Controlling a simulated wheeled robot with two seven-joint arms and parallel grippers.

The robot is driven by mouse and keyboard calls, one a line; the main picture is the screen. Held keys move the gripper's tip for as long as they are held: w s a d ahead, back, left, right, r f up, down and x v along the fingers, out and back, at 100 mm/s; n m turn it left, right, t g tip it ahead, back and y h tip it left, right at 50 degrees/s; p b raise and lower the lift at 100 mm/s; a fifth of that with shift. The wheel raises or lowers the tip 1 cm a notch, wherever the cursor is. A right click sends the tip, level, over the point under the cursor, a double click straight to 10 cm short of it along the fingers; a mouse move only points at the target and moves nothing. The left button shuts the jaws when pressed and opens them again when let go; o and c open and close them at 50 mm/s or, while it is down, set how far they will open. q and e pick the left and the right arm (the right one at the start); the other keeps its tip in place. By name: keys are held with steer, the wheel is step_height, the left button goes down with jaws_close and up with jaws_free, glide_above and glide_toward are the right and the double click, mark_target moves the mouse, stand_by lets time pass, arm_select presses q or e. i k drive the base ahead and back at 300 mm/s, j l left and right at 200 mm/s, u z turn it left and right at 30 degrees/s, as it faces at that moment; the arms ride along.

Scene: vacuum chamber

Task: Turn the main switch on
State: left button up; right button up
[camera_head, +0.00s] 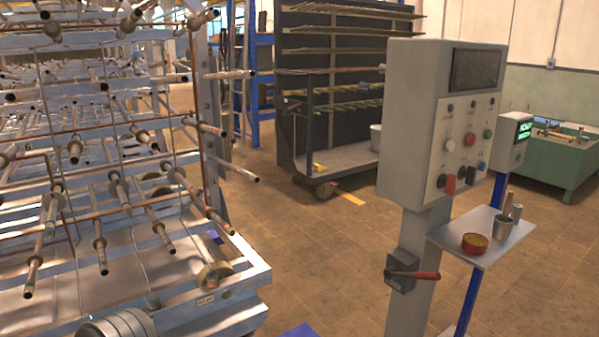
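A grey control cabinet (415,110) stands on a post at the right. On the post, below the cabinet, is a dark switch box (401,272) with a red lever handle (425,275). The lever lies about level and points to the right. The cabinet's sloped face carries a dark display (476,69) and several knobs and buttons, among them a red button (470,139), a green button (487,133) and a red knob (450,184). No labels are readable, so I cannot tell which one is named the main switch. Neither of my grippers is in view.
A small shelf (455,240) right of the post holds a yellow-red tin (475,243) and a cup (502,227) with tools. A large metal rack with protruding rods (180,230) fills the left. A wheeled cart (340,155) stands behind. The tiled floor (330,250) between rack and post is mostly clear.

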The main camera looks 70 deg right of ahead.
mark_target(448, 182)
steer(key=z, duration=3.25)
steer(key=i+l+u, duration=0.2)
steer(key=i+l, duration=0.15)
steer(key=l, duration=0.3)
steer(key=i+l, duration=0.2)
steer(key=l, duration=0.15)
steer(key=i+l+u, duration=0.15)
steer(key=l, duration=0.2)
steer(key=i+l+u, duration=0.1)
steer(key=l, duration=0.25)
steer(key=i+l+u, duration=0.1)
steer(key=l, duration=0.25)
steer(key=i+l+u, duration=0.1)
steer(key=l, duration=0.3)
steer(key=i+l+u, duration=0.35)
steer(key=l, duration=1.25)
steer(key=l+u, duration=0.35)
steer(key=l, duration=1.25)
steer(key=k, duration=0.05)
